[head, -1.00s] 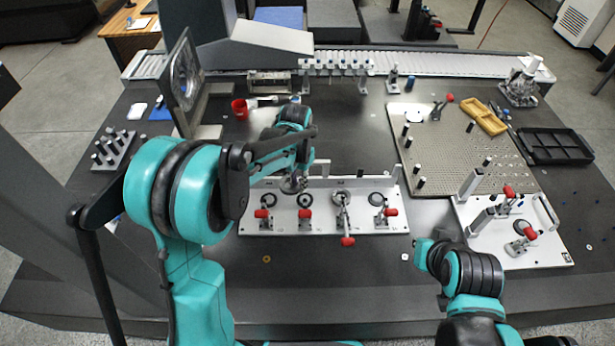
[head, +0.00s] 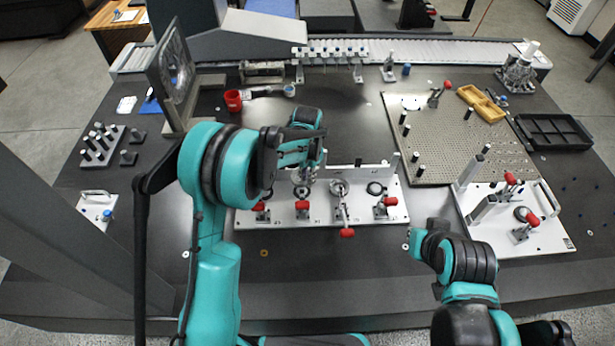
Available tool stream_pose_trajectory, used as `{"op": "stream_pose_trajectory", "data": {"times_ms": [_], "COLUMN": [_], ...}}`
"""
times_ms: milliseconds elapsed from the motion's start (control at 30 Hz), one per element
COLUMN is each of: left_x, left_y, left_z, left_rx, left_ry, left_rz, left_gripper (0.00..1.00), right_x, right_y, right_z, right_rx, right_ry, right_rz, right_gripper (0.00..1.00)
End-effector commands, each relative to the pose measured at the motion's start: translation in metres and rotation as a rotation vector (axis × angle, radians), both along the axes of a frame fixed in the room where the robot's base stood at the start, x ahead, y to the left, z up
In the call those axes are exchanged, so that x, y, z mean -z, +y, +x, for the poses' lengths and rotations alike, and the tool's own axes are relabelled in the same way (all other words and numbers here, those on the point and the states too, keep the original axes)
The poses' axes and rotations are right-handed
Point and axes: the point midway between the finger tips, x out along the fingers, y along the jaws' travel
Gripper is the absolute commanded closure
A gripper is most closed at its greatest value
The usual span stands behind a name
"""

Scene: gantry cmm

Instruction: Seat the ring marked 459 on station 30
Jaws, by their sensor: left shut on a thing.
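My left gripper (head: 304,181) points down over the white fixture plate (head: 325,216) at its second station from the left. It is shut on a pale metal ring (head: 301,191), mostly hidden by the fingers; its marking is too small to read. I cannot tell whether the ring touches the station. The plate has a row of stations with red-handled clamps. The third station (head: 339,188) has its clamp arm pointing to the front; the rightmost station shows a dark disc (head: 375,188). Station numbers are not legible. My right arm is at the lower right, its gripper not visible.
A second white fixture (head: 545,243) with red clamps stands at the right. Behind it lie a perforated board (head: 455,150) and a black tray (head: 553,146). A red cup (head: 233,101) and a framed disc stand back left.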

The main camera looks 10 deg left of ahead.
Motion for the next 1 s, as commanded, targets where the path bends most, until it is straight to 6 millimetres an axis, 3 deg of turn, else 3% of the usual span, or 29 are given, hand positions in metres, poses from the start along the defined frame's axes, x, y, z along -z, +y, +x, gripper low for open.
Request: {"op": "stream_pose_trajectory", "data": {"times_ms": [767, 1000], "left_x": [0.055, 0.052], "left_y": [0.000, 0.000], "left_z": [0.000, 0.000], "left_rx": [-0.001, -0.001], "left_ry": [0.000, 0.000], "left_rz": [0.000, 0.000], "left_gripper": [1.00, 1.00], "right_x": [0.035, 0.032], "right_y": [0.000, 0.000], "right_z": [0.000, 0.000], "right_rx": [0.000, 0.000], "right_ry": [0.000, 0.000], "right_rz": [0.000, 0.000], "right_gripper": [1.00, 1.00]}}
